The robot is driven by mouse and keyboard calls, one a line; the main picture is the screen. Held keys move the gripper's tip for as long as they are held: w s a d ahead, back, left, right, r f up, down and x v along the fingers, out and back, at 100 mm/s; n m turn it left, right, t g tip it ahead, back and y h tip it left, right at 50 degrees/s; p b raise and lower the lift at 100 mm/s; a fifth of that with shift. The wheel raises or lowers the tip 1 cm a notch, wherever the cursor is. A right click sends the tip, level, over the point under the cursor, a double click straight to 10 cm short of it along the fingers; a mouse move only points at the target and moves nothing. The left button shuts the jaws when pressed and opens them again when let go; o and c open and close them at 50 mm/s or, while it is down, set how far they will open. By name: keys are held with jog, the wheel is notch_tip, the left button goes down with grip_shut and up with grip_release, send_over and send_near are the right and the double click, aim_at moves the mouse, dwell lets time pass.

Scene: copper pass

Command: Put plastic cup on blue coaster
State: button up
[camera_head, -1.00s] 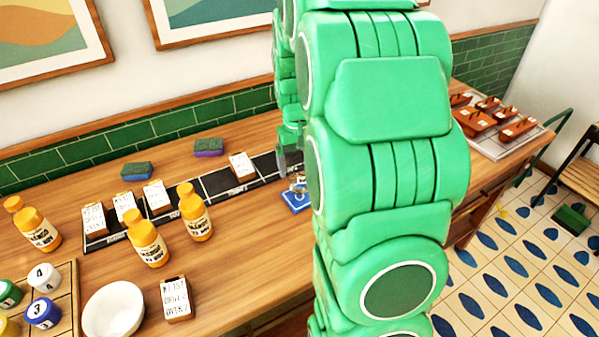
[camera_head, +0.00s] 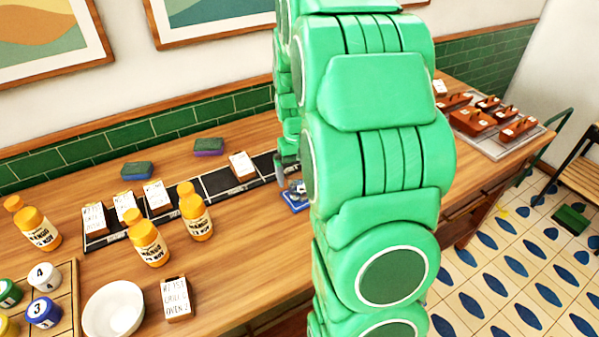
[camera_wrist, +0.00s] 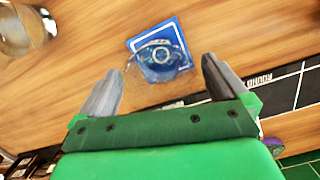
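The blue coaster (camera_wrist: 138,42) has a white border line and lies flat on the wooden counter. It also shows in the head view (camera_head: 293,203), partly behind my arm. A clear plastic cup (camera_wrist: 166,68) appears at the coaster, overlapping most of it in the wrist view. Its see-through wall is faint, so I cannot tell exactly how its base sits on the coaster. My gripper (camera_wrist: 161,68) has its two grey fingers spread apart, one on each side of the cup, with gaps visible between fingers and cup.
A clear round glass-like vessel (camera_wrist: 27,28) stands at the upper left of the wrist view. A black labelled strip (camera_wrist: 285,90) runs beside the coaster. Yellow bottles (camera_head: 147,240), a white bowl (camera_head: 113,310) and sponges (camera_head: 208,147) stand further left on the counter.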

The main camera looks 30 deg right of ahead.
notch_tip(320, 180, up, 11)
jog(key=w, duration=0.1)
jog(key=s+a+r+n, duration=0.1)
jog(key=s+a+r, duration=0.2)
jog(key=s+a, duration=0.9)
jog(key=s+a+f, duration=0.1)
jog(key=s+a, duration=0.1)
jog(key=s, duration=0.7)
jog(key=s+a+f+n, duration=0.1)
jog(key=s+a, duration=0.2)
jog(key=s, duration=0.6)
jog(key=shift+f, duration=0.25)
